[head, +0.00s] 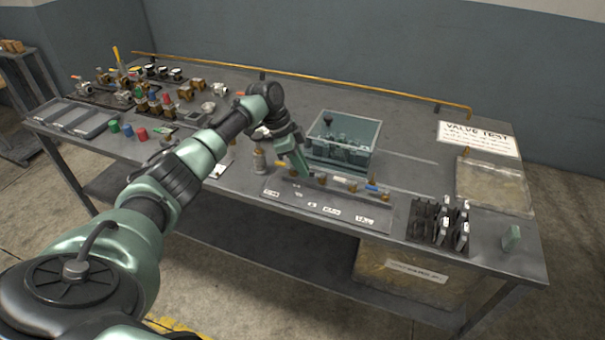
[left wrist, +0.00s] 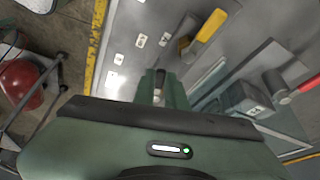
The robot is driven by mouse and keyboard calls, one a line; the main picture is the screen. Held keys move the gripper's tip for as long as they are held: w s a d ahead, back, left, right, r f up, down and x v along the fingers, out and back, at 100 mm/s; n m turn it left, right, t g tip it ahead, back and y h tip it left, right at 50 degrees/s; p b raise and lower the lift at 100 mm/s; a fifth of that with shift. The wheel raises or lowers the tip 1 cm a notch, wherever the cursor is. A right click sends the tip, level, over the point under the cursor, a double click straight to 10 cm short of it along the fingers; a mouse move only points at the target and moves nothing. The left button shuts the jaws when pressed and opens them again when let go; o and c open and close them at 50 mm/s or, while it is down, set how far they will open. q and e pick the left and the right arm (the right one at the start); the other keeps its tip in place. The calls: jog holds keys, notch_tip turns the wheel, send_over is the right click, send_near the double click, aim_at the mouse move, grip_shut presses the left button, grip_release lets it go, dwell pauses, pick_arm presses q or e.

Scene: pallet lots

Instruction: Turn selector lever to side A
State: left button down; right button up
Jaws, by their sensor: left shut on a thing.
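My left gripper (head: 305,172) reaches down to the left part of the low valve panel (head: 290,203) near the bench's front edge. In the left wrist view its two green fingers (left wrist: 160,92) are shut on a narrow grey piece, which I take to be the selector lever (left wrist: 158,86). The fingers hide most of it, so I cannot tell its angle. Small white labels (head: 331,211) lie along the panel front; their letters are too small to read. A yellow-handled valve (left wrist: 207,30) stands beside the gripper. My right gripper is not in view.
A grey-blue bin (head: 368,133) with parts stands behind the panel. A black rack (head: 421,222) and a green block (head: 511,238) are at the right. Several valves and a grey tray (head: 62,113) are at the left.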

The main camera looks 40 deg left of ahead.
pick_arm(q)
jog(key=m+b, duration=0.1)
jog(key=w+m+g+b, duration=0.1)
jog(key=shift+w+a+f+m+b, duration=0.1)
jog(key=shift+w+a+m+b, duration=0.1)
jog(key=shift+m+b, duration=0.15)
jog(key=shift+w+a+m+b, duration=0.1)
jog(key=shift+w+m+b, duration=0.05)
jog(key=shift+m+b, duration=0.35)
jog(key=c, duration=1.5)
grip_release()
jog(key=shift+o, duration=0.2)
jog(key=shift+r, duration=0.2)
jog(key=b+v, duration=0.1)
jog(key=v, duration=0.6)
jog(key=shift+w+a+r, duration=0.1)
jog(key=shift+a+r, duration=0.15)
jog(key=shift+r, duration=0.1)
jog(key=shift+f, duration=0.1)
